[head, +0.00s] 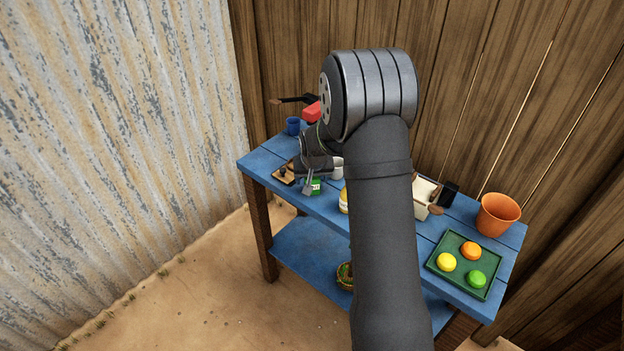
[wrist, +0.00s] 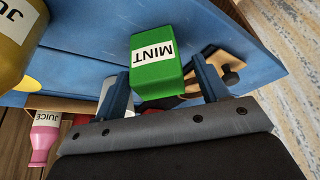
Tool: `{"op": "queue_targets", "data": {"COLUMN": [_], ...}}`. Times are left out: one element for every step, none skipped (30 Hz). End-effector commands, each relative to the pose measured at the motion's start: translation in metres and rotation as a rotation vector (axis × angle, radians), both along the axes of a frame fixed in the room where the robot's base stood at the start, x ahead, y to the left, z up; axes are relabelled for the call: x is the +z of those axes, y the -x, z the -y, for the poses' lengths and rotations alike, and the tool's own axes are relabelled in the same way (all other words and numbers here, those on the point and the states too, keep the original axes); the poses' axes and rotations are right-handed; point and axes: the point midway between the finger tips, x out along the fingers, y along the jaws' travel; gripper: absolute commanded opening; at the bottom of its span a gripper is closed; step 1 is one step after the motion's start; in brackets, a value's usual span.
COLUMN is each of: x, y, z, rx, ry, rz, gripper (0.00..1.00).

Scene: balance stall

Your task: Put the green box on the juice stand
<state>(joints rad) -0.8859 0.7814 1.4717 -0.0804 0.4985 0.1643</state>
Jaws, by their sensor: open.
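The green box (wrist: 152,70), labelled MINT, stands on the blue table; it also shows in the head view (head: 316,187), partly covered by my gripper. My gripper (wrist: 162,87) is open, with one finger on each side of the box and small gaps visible. In the head view my gripper (head: 309,187) is low over the table's front left part. No thing is clearly marked as the juice stand. A yellow container labelled JUICE (wrist: 14,38) and a pink bottle labelled JUICE (wrist: 43,140) show at the left of the wrist view.
On the blue table (head: 262,164) are a wooden board with a dark knob (head: 283,174), a blue cup (head: 293,126), an orange pot (head: 497,214) and a green tray (head: 441,264) with three coloured round items. My arm hides the table's middle. A plank wall stands behind.

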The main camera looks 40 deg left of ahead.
Motion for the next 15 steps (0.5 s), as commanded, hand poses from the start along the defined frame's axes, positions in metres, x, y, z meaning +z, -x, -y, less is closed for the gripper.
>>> {"op": "queue_targets", "data": {"x": [0.007, 0.011, 0.017, 0.022, 0.027, 0.035, 0.041, 0.046, 0.054, 0.059, 0.064, 0.07, 0.075, 0.08, 0.085], "y": [0.001, 0.003, 0.004, 0.006, 0.008, 0.01, 0.011, 0.013, 0.015, 0.017, 0.018, 0.02, 0.022, 0.023, 0.025], "z": [0.001, 0.002, 0.004, 0.006, 0.007, 0.009, 0.011, 0.012, 0.015, 0.016, 0.018, 0.02, 0.021, 0.023, 0.024], "rx": [0.0, 0.0, 0.0, 0.0, 0.0, 0.0, 0.0, 0.0, 0.0, 0.001, 0.001, 0.001, 0.001, 0.001, 0.001], "ry": [-0.002, -0.002, -0.002, -0.003, -0.003, -0.003, -0.003, -0.003, -0.004, -0.002, -0.002, -0.002, -0.002, -0.002, -0.002], "rz": [0.002, 0.002, 0.002, 0.001, 0.002, 0.002, 0.002, 0.002, 0.003, 0.002, 0.002, 0.002, 0.002, 0.002, 0.002], "gripper": [0.67, 0.67, 0.67, 0.67, 0.67, 0.67, 0.67, 0.67, 0.67, 0.67, 0.67, 0.67, 0.67, 0.67, 0.67]}}
